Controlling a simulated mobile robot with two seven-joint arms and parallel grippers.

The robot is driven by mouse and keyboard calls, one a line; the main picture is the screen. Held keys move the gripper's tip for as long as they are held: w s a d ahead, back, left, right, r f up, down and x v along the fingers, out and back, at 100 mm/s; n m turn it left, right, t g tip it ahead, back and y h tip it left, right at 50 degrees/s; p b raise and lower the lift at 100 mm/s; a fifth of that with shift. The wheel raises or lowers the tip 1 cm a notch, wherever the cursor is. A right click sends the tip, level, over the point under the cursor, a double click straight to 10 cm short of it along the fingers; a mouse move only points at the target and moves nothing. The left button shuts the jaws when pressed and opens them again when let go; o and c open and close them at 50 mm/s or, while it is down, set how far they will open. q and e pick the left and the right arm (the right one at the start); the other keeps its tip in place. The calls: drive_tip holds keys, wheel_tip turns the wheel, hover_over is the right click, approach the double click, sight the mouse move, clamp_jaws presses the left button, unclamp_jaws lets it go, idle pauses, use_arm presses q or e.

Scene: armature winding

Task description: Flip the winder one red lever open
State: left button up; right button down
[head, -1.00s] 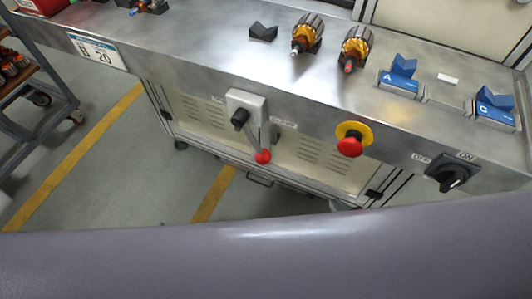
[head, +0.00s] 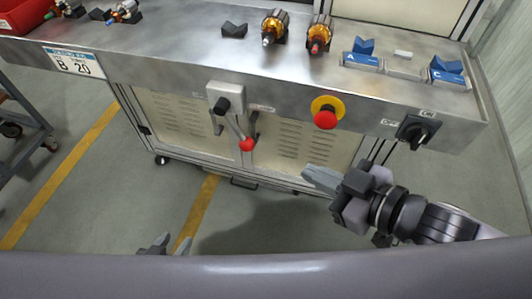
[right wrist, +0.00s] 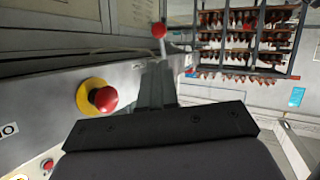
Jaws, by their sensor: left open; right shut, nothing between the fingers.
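The red lever (head: 247,145) hangs from a grey switch box on the front of the metal bench, its round red knob pointing down and slightly right. The knob also shows in the right wrist view (right wrist: 159,30), beyond the fingertips. My right gripper (head: 308,176) is shut and empty, right of and below the knob and apart from it. Its closed fingers (right wrist: 157,82) show in the right wrist view. My left gripper (head: 166,245) shows only its fingertips at the bottom; they are spread open, with nothing seen between them.
A red emergency button on a yellow ring (head: 325,112) and a black rotary switch (head: 418,130) sit on the bench front, right of the lever. Floor space in front is clear.

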sight(250, 150)
drive_tip(key=shift+w, duration=0.1)
use_arm(q)
drive_tip(key=shift+r, duration=0.15)
use_arm(e)
drive_tip(key=x, duration=1.4)
drive_tip(key=shift+a, duration=0.1)
drive_tip(key=shift+a+f+y+b, duration=0.2)
drive_tip(key=shift+f+y+b, duration=0.15)
drive_tip(key=shift+b, duration=0.25)
use_arm(q)
drive_tip(key=w+d+f+h+b, duration=0.1)
drive_tip(key=w+d+f+b, duration=0.1)
drive_tip(key=f+b, duration=1.2)
drive_tip(key=shift+d+b, duration=0.5)
drive_tip(key=shift+b, duration=1.5)
use_arm(e)
drive_tip(key=w+a+f+m+t+y, duration=0.2)
drive_tip(key=a+m+t+y, duration=0.3)
drive_tip(key=a+t+y, duration=0.1)
drive_tip(key=shift+w+a+f+t, duration=0.15)
drive_tip(key=shift+w+a+t, duration=0.35)
drive_tip(key=shift+a, duration=0.7)
